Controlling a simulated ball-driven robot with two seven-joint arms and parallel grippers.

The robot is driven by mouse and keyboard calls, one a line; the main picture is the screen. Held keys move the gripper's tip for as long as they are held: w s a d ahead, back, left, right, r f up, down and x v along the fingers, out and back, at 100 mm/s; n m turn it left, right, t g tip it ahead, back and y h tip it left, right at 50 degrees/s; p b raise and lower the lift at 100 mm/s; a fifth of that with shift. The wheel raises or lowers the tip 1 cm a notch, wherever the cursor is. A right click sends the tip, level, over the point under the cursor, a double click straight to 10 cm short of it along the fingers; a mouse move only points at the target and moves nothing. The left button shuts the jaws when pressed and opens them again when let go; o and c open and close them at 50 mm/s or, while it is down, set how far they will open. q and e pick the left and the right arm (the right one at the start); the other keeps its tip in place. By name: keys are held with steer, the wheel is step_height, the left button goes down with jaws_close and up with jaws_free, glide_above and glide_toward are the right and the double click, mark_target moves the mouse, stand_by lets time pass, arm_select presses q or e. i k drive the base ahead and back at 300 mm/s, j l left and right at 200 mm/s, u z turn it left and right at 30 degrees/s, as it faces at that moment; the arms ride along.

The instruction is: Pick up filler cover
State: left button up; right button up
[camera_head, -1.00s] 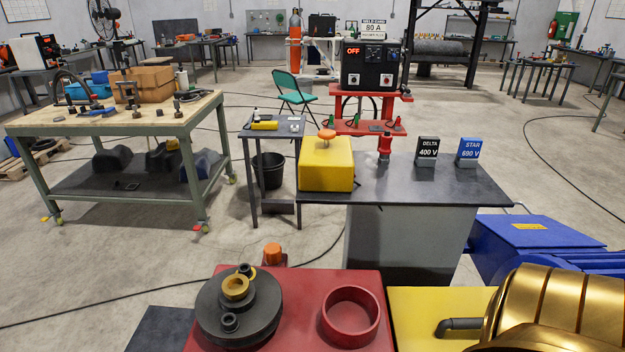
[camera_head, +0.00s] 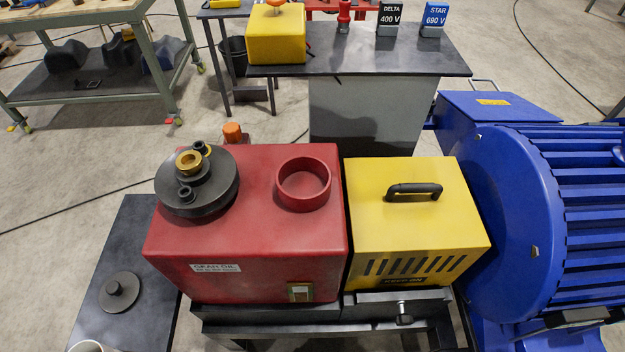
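A dark flat disc with a small knob, which looks like the filler cover (camera_head: 119,292), lies on a dark surface at the lower left. The red gearbox housing (camera_head: 245,240) stands in the middle with an open round red neck (camera_head: 303,184) on its top right. The neck has nothing over it. Neither of my grippers is in view.
A dark round hub with a brass ring (camera_head: 190,163) sits on the red housing's left. A yellow guard (camera_head: 420,220) with a black handle and a blue motor (camera_head: 540,210) stand to the right. The dark side table (camera_head: 140,240) is mostly clear around the disc.

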mark_target(121, 290)
steer(key=u, duration=1.8)
steer(key=j+z, duration=0.7)
steer(key=j, duration=0.2)
steer(key=j+z, duration=0.35)
steer(key=j, duration=0.15)
steer(key=i+j+z, duration=0.1)
steer(key=j+z, duration=0.3)
